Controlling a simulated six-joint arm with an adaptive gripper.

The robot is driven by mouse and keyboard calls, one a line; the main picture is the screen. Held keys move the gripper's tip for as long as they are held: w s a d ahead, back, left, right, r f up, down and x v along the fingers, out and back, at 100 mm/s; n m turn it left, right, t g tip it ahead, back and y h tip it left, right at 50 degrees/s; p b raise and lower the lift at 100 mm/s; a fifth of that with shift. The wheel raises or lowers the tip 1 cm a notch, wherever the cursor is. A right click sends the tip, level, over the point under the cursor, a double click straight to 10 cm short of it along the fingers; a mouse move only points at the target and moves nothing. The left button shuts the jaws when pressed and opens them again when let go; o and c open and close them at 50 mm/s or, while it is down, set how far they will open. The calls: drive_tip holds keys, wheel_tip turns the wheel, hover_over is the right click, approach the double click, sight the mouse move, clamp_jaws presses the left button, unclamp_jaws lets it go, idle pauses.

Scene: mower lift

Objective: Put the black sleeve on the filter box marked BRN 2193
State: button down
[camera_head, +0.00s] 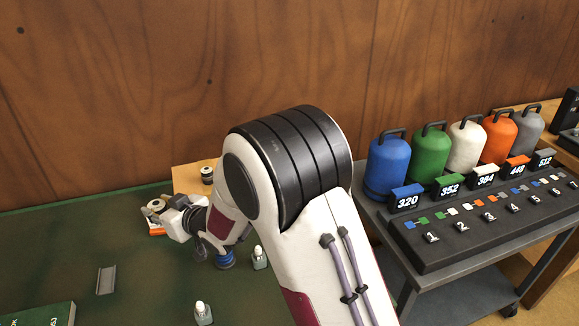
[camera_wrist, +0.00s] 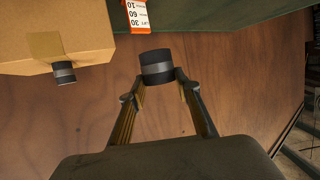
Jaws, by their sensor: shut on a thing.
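My gripper (camera_wrist: 158,92) is shut on a short black cylinder with a grey band (camera_wrist: 157,67), which looks like the black sleeve. It holds the cylinder at its fingertips. No marking BRN 2193 is readable in either view.
An orange and white label (camera_wrist: 136,15) shows just beyond the held cylinder. On the green table top (camera_head: 60,245) are a grey channel piece (camera_head: 106,280), small bottles (camera_head: 260,257) and a green box (camera_head: 40,315). A cart (camera_head: 440,280) with coloured canisters stands right.

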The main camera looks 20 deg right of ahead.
sight(160, 208)
wheel_tip(160, 208, up, 8)
drive_tip(key=shift+r, duration=0.45)
drive_tip(key=w+d+m+t+h, duration=0.1)
drive_tip(key=w+d, duration=0.5)
drive_tip(key=d, duration=0.3)
drive_tip(key=w+d+m+h, duration=0.2)
drive_tip(key=w+d, duration=0.4)
drive_tip(key=d, duration=0.4)
drive_tip(key=w+d+m+t+h, duration=0.1)
drive_tip(key=w+d, duration=0.4)
drive_tip(key=d, duration=0.4)
drive_tip(key=w+d+m+h, duration=0.1)
drive_tip(key=w+d+h, duration=0.15)
drive_tip(key=d, duration=1.15)
drive_tip(key=shift+y, duration=0.25)
drive_tip(key=shift+w+a+f, duration=0.1)
drive_tip(key=shift+a+f, duration=0.05)
drive_tip(key=shift+f, duration=1.15)
drive_tip(key=shift+a+f, duration=0.15)
drive_tip(key=shift+f, duration=1.15)
drive_tip(key=shift+f, duration=3.15)
